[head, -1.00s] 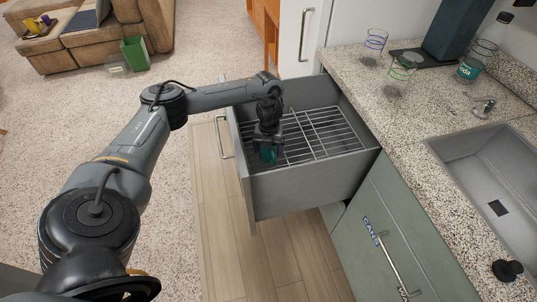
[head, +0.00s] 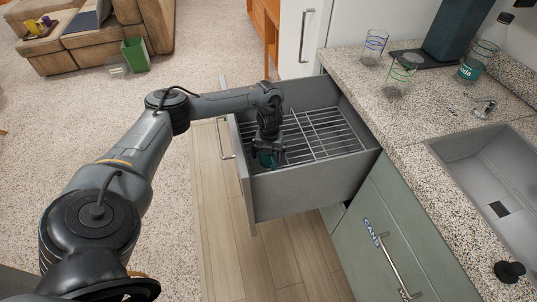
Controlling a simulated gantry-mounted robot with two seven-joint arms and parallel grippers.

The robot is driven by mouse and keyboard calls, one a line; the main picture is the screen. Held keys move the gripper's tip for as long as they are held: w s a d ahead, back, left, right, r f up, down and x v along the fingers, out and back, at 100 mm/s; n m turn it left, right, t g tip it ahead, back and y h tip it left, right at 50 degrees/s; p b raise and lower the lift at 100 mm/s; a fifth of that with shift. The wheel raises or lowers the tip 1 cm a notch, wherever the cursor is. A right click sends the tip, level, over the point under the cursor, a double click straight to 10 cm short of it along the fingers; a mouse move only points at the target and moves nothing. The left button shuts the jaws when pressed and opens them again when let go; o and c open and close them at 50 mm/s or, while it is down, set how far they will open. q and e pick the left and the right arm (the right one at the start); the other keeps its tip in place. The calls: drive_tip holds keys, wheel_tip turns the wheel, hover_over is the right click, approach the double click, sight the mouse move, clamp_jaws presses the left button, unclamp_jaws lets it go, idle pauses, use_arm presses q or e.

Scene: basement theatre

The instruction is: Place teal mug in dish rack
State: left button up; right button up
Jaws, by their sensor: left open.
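The teal mug (head: 267,160) is inside the pulled-out drawer, low at its near-left part, on or just above the wire dish rack (head: 318,133). It is small in view and partly hidden. My left gripper (head: 266,152) points down into the drawer right over the mug, its fingers at the mug. The gripper is open. I cannot tell whether the fingers still touch the mug. My right gripper is not in view.
The grey drawer (head: 310,187) stands open, its walls around the rack. The speckled counter (head: 424,118) on the right holds a blue-striped glass (head: 374,46), a green-striped glass (head: 402,73), a bottle (head: 478,62) and a sink (head: 492,165). The rack's right side is bare.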

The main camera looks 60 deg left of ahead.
use_arm(q)
drive_tip(key=shift+r, duration=0.15)
wheel_tip(320, 180, up, 12)
drive_tip(key=p, duration=0.5)
drive_tip(key=shift+p, duration=0.3)
drive_tip(key=shift+w+d, duration=0.1)
